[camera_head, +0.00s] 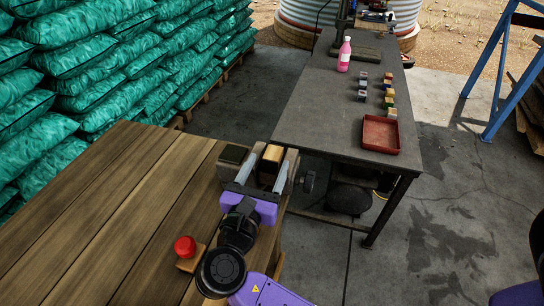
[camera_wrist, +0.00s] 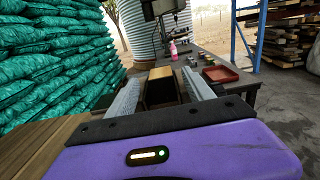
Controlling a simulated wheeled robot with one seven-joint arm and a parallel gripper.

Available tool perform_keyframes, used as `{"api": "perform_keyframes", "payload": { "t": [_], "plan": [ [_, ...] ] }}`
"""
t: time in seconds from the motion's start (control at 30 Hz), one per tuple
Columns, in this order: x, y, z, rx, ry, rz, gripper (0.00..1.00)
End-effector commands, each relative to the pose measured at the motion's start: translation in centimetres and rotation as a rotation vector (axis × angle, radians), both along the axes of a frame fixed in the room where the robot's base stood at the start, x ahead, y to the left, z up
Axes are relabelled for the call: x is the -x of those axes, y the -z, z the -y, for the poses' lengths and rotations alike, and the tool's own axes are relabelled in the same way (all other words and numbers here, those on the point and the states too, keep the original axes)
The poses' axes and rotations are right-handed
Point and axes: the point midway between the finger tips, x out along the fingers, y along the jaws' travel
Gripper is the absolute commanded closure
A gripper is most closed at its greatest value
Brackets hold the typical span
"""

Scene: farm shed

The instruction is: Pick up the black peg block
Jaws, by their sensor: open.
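Several small blocks stand in two short columns on the dark metal table (camera_head: 316,104) in the head view. The left column has grey blocks (camera_head: 362,85). The right column has coloured and dark blocks (camera_head: 388,92), too small to tell surely which is the black peg block. My gripper (camera_head: 265,170) is open over the wooden table's far right edge, well short of the columns. A block with a light wooden top and dark front (camera_head: 271,155) shows between or just beyond its fingers; it also shows in the wrist view (camera_wrist: 160,90). I cannot tell whether they touch it.
A red tray (camera_head: 381,134) sits at the metal table's near right corner, and a pink bottle (camera_head: 344,55) behind the blocks. A red button (camera_head: 185,247) stands on the wooden table (camera_head: 95,215). Stacked green sacks (camera_head: 100,70) fill the left. The metal table's left half is clear.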

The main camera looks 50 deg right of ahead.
Motion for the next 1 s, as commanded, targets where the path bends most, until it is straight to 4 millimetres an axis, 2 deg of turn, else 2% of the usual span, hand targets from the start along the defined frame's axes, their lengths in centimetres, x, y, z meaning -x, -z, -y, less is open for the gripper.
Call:
{"api": "perform_keyframes", "payload": {
  "t": [0.17, 0.4, 0.5, 0.8, 1.0],
  "plan": [
    [-0.4, -0.1, 1.3, 0.001, 0.003, 0.0, 0.39],
    [-1.6, -0.1, 4.8, 0.0, 0.003, 0.0, 0.39],
    [-2.0, 0.0, 5.6, 0.0, 0.001, 0.001, 0.39],
    [-2.2, 0.0, 6.0, 0.0, -0.001, 0.001, 0.39],
    [-2.1, 0.0, 5.9, 0.0, -0.001, 0.001, 0.78]
  ]
}}
